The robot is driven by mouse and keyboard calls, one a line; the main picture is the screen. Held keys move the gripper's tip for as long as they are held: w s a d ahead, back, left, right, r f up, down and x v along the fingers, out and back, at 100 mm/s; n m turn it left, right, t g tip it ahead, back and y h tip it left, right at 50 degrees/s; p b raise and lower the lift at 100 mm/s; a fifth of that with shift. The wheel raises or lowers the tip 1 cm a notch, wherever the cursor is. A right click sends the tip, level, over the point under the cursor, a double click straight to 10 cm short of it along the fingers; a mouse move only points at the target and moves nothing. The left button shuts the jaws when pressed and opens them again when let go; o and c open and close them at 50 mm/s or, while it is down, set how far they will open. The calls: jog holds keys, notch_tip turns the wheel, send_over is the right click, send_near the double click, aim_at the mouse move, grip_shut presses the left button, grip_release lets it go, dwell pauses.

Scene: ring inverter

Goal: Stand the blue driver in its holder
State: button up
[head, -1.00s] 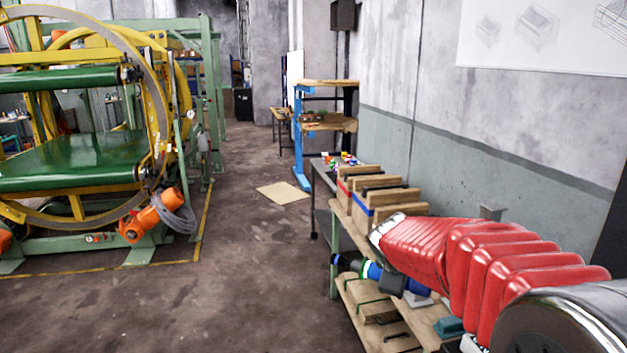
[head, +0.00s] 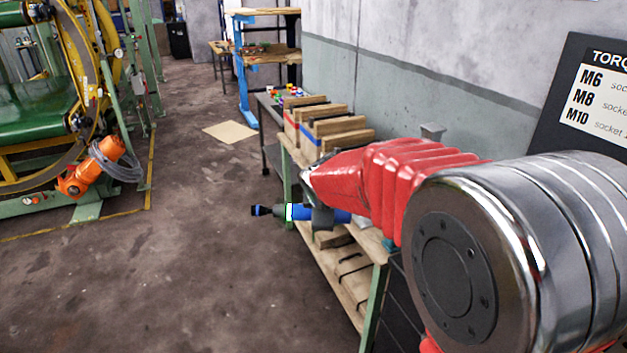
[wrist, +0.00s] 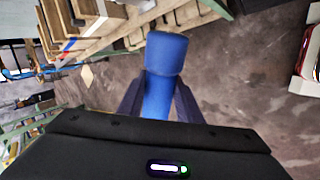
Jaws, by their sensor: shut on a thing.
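The blue driver (head: 302,212) is held out sideways in the head view, roughly level, its black end pointing left over the floor. It also shows in the wrist view (wrist: 165,60), between the two dark fingers. My gripper (wrist: 158,98) is shut on the driver's blue body; in the head view the gripper (head: 322,214) is partly hidden behind the red sleeve of my arm. Wooden holders stand on the bench in the head view, one with a red stripe (head: 290,130) and one with a blue stripe (head: 308,147). The driver is apart from both.
The bench has a lower wooden shelf (head: 345,275) and green legs. A dark table with small coloured items (head: 290,95) stands beyond it. A torque board (head: 590,100) stands at the right. Open floor (head: 190,260) lies to the left.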

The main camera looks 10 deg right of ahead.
jog(key=s+f+n+y, duration=0.1)
jog(key=s+f+n, duration=0.1)
jog(key=s+f, duration=0.4)
notch_tip(320, 180, down, 6)
jog(key=shift+s+d+r+y, duration=0.15)
jog(key=shift+d+y, duration=0.05)
jog(key=shift+y, duration=0.1)
